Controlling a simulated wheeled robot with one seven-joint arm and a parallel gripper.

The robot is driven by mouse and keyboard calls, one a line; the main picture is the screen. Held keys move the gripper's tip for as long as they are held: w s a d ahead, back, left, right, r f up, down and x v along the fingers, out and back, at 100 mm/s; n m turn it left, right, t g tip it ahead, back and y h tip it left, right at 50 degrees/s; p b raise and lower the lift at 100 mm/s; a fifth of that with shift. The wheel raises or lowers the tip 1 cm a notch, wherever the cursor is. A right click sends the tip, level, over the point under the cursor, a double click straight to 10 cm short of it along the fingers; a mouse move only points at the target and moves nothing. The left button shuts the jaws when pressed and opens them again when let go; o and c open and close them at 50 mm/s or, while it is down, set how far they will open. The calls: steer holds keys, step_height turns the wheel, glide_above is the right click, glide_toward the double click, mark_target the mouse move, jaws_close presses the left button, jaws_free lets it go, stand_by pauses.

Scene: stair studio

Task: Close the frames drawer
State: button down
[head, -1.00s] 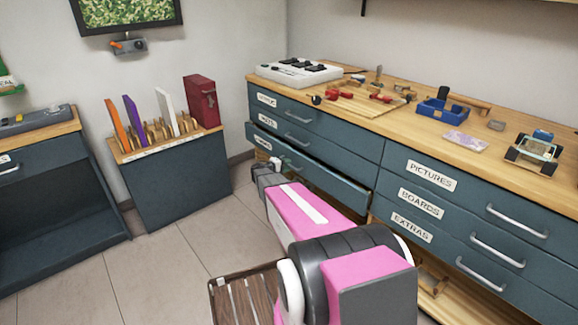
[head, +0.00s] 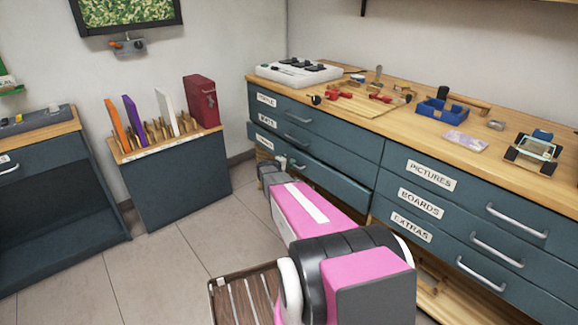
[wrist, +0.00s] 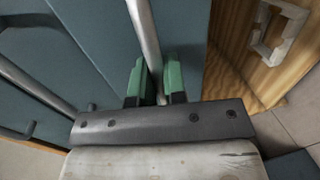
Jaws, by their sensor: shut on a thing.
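The frames drawer (head: 335,180) is the lowest of the blue-grey drawers at the left end of the long cabinet. In the head view its front stands a little out from the cabinet. Its label is small and hard to read. My gripper (head: 283,165) is at this drawer's front. In the wrist view, the green fingertips of my gripper (wrist: 157,85) are on both sides of the bar handle (wrist: 143,35), shut on it. My arm hides part of the drawer's lower front in the head view.
Drawers labelled pictures, boards and extras (head: 412,227) are shut on the right. Tools and a blue tray (head: 440,112) lie on the wooden worktop (head: 400,130). A low blue-grey cabinet with upright folders (head: 170,185) stands at left. A slatted wooden piece (head: 245,298) is near my arm.

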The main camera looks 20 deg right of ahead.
steer(key=shift+r+x, duration=0.15)
steer(key=shift+x, duration=0.6)
steer(key=shift+r+x, duration=0.15)
steer(key=shift+x, duration=0.55)
steer(key=shift+w+d, duration=0.1)
steer(key=c, duration=1.2)
jaws_free()
steer(key=shift+d, duration=0.1)
steer(key=shift+v, duration=5.4)
steer(key=s+a+r+m+g+y, duration=0.1)
steer(key=s+a+y, duration=0.4)
steer(key=s, duration=0.5)
steer(key=s+a+r+m+g+y, duration=0.1)
steer(key=s+a+g+y, duration=0.1)
steer(key=s+a+y, duration=0.2)
steer(key=s+a+r+m+g+y, duration=0.2)
steer(key=s+a+y, duration=0.3)
steer(key=s, duration=1.2)
steer(key=shift+s+a+y, duration=0.2)
steer(key=shift+a+y, duration=0.1)
steer(key=shift+a, duration=1.95)
